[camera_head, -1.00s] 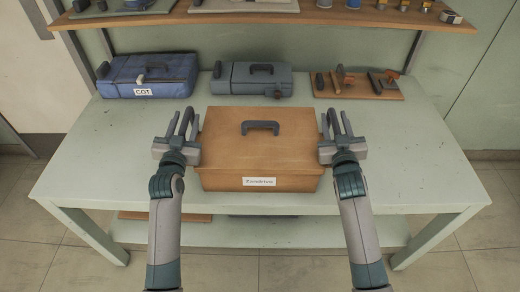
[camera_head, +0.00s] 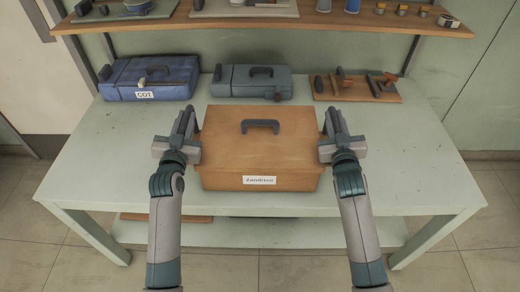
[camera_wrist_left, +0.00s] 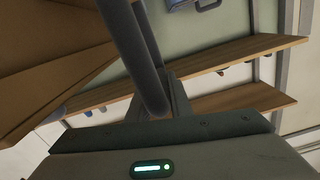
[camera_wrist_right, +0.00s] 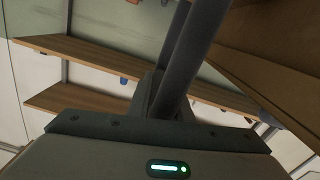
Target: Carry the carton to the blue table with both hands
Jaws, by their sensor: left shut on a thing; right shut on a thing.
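The carton is an orange-brown box (camera_head: 222,165) with a dark handle on its lid and a white label on its front. It is over the pale green table (camera_head: 90,170), near its front edge; I cannot tell whether it touches the top. My left gripper (camera_head: 187,116) is shut at the carton's left side, and my right gripper (camera_head: 332,116) is shut at its right side. The exact grip is hidden. The carton's brown side also shows in the left wrist view (camera_wrist_left: 45,65) and the right wrist view (camera_wrist_right: 285,65). No blue table is in view.
A wooden shelf (camera_head: 260,24) with several small items hangs above. The table is bare left and right of the carton.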

